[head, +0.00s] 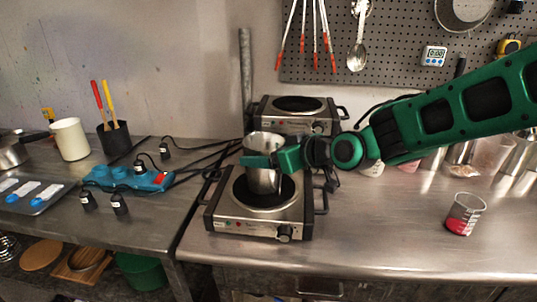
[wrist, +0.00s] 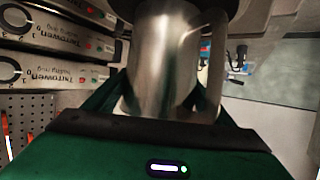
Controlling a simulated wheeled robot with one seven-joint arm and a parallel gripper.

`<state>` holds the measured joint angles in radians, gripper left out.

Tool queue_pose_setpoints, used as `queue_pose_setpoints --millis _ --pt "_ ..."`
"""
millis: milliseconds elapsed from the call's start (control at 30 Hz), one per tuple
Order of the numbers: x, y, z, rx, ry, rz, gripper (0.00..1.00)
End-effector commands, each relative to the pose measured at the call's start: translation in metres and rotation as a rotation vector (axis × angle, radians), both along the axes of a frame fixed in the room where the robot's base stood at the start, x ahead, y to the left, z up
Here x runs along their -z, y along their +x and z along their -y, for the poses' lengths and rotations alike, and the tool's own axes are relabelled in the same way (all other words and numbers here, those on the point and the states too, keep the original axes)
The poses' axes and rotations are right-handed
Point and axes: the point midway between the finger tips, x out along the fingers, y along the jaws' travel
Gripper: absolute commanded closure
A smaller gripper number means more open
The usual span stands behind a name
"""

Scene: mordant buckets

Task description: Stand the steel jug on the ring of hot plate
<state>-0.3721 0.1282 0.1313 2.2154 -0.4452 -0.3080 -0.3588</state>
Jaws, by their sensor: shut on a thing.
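The steel jug (head: 263,180) is upright over the front hot plate (head: 229,224), within the outline of its round black ring (head: 240,198). My gripper (head: 271,160) is shut on the jug from the right, with green fingers around its upper body. In the wrist view the jug (wrist: 165,60) fills the space between the fingers, its handle to the right. I cannot tell whether the jug's base touches the ring or hovers just above it.
A second hot plate (head: 297,104) stands behind. A blue power strip (head: 127,179) with black plugs lies on the left bench. A beaker with red liquid (head: 465,214) stands at the right. The steel bench between beaker and front hot plate is clear.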

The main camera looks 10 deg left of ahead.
Motion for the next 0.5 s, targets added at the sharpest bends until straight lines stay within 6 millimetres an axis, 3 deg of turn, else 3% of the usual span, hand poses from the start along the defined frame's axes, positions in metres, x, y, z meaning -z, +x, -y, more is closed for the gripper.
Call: queue_pose_setpoints --millis 433,467,500 --pt "0.001 0.0004 -0.0005 0.0 0.003 0.003 0.71" --pt "0.001 0.0004 -0.0005 0.0 0.003 0.003 0.21" --pt "0.0011 0.0004 -0.0005 0.0 0.003 0.003 0.12"
